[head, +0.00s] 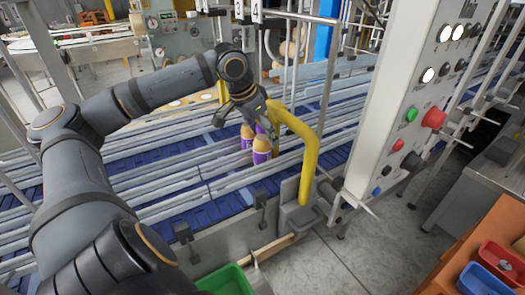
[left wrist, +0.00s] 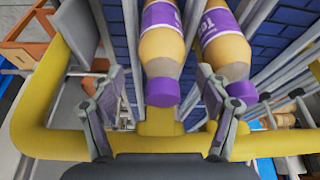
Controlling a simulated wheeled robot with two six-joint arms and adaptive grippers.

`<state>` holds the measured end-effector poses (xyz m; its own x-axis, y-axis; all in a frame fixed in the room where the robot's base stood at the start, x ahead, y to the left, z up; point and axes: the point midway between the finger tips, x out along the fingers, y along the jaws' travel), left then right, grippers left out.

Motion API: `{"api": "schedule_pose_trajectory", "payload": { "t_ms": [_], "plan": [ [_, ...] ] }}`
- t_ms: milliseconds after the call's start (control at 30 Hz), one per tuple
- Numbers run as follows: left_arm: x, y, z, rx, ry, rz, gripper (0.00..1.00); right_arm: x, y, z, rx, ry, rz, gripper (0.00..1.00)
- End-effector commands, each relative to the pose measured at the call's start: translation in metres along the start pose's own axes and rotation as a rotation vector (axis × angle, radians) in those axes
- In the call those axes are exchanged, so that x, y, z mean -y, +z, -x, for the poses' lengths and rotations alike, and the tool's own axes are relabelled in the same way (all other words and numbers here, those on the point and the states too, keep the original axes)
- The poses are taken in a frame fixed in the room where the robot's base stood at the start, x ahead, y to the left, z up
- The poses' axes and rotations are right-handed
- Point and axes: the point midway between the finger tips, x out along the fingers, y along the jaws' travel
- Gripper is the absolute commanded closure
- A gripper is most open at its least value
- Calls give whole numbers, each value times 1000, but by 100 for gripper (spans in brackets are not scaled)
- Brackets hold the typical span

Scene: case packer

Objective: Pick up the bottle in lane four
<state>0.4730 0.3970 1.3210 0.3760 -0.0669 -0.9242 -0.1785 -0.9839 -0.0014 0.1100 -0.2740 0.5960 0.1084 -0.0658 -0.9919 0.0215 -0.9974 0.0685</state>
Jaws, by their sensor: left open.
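Bottles with orange contents, purple labels and purple caps stand in the conveyor lanes. In the left wrist view one bottle (left wrist: 162,55) lies between my fingers, and a second bottle (left wrist: 226,50) is beside it, partly behind the right-hand finger. In the head view a nearer bottle (head: 261,150) and another bottle (head: 247,136) show just below my left gripper (head: 243,118). My left gripper (left wrist: 160,115) is open and empty, its fingers apart on either side of the first bottle. My right gripper is not in view.
A yellow guard bar (head: 308,150) bends close to the gripper and crosses the left wrist view (left wrist: 45,140). Metal rails (head: 165,205) divide the blue lanes. A control panel (head: 415,100) stands at right.

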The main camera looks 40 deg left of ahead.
Motion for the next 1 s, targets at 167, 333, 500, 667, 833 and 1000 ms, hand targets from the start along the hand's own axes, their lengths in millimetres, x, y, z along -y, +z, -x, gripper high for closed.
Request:
{"api": "schedule_pose_trajectory", "payload": {
  "t_ms": [167, 333, 500, 667, 833, 1000],
  "plan": [
    [0, 0, -1, -1, -1, 0, 24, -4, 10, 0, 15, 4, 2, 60],
    [0, 0, -1, -1, -1, 0, 44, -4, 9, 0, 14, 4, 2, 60],
    [0, 0, 0, -1, 0, 0, 68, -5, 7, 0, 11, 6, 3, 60],
    [0, 0, 0, -2, 0, 0, 89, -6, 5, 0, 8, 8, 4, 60],
    [0, 0, 0, -2, -1, 0, 100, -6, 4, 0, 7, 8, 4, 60],
    [0, 0, 0, -3, -1, 0, 100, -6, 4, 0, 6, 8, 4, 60]
  ]
}}
